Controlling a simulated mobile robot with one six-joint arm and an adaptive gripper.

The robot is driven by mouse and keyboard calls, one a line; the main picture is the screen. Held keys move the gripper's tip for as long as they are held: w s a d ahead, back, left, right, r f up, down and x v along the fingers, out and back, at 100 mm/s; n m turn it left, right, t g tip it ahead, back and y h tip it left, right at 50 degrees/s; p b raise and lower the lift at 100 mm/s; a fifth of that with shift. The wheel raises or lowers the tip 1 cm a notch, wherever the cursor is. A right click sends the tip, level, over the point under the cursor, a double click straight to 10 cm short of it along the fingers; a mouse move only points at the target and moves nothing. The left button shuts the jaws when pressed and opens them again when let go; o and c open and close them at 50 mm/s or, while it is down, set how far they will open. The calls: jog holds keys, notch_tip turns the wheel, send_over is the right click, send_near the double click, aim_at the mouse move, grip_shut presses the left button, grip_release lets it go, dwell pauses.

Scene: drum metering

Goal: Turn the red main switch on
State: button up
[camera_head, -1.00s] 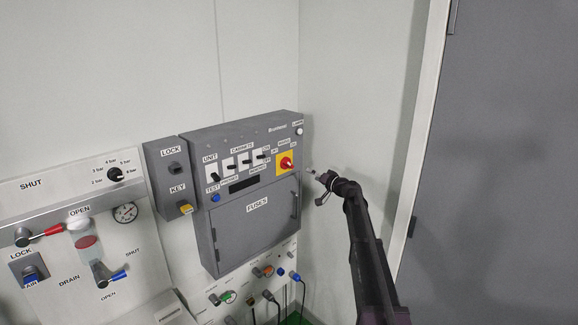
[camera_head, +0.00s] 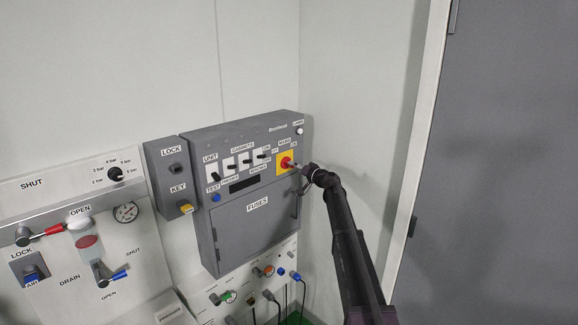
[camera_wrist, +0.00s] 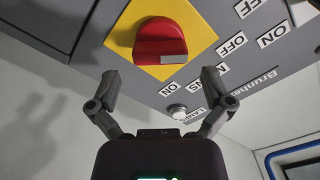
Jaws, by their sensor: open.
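The red main switch (camera_head: 286,162) is a rotary knob on a yellow plate (camera_head: 280,170), at the right of the grey control panel. In the wrist view the red knob (camera_wrist: 160,42) shows large at the top, with a light mark on its lower edge and ON and OFF labels to its right. My gripper (camera_head: 298,166) is just right of the knob in the head view. In the wrist view my gripper (camera_wrist: 160,76) is open, its two fingers spread to either side below the knob, with nothing between them. I see no contact with the knob.
The grey panel (camera_head: 245,128) carries several toggle switches (camera_head: 246,161) and a white lamp (camera_wrist: 178,112) close to the knob. A fuses door (camera_head: 258,225) is below. A lock and key box (camera_head: 163,160) stands left. The wall corner and grey door (camera_head: 500,160) are right.

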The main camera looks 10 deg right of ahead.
jog(key=shift+x, duration=2.1)
jog(key=c, duration=1)
